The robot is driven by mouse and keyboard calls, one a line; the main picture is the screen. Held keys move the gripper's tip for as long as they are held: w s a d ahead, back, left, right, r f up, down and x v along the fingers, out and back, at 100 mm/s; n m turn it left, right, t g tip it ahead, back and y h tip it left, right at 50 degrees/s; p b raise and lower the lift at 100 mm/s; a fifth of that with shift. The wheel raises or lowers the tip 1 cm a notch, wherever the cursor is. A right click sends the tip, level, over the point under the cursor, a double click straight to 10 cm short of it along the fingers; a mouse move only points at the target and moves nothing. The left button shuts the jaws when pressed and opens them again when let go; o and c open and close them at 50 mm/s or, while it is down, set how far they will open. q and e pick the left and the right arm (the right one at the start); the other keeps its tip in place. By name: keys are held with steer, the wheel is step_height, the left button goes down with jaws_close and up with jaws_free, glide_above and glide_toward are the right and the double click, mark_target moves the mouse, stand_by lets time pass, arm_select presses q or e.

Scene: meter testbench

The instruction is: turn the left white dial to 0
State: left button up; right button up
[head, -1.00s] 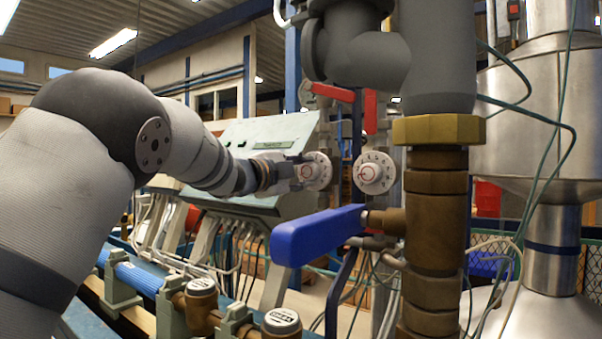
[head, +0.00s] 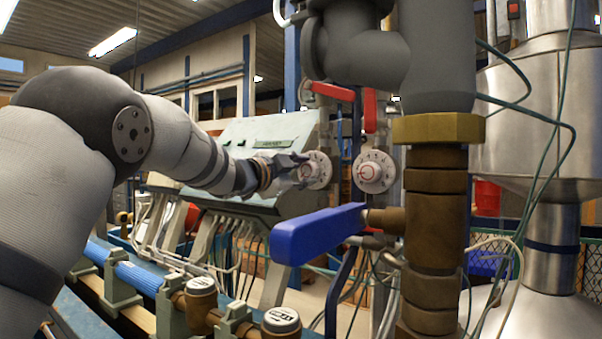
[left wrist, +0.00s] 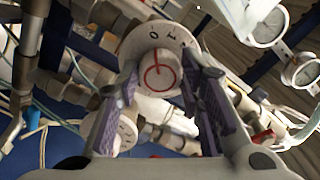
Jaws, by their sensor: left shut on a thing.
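The left white dial (head: 319,171) is a round white disc with a knob and dark markings. It also shows in the left wrist view (left wrist: 157,38), where a 0 is visible near its upper rim and the knob carries a red mark. My left gripper (head: 301,168) is at this dial, coming from the left. In the left wrist view its purple-padded fingers (left wrist: 160,80) lie on both sides of the knob, shut on it. The second white dial (head: 374,172) stands to the right, apart from the gripper. My right gripper is not in view.
A blue lever handle (head: 318,234) sticks out below and in front of the dials, beside a thick brass-coloured pipe (head: 434,230). Red handles (head: 333,91) are above the dials. A sloped grey-green console (head: 262,133) stands behind my left forearm.

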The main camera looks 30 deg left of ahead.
arm_select(q)
steer(key=o, duration=1.2)
steer(key=shift+c, duration=0.2)
steer(key=s+a, duration=0.1)
steer(key=s, duration=1.1)
steer(key=shift+a, duration=0.3)
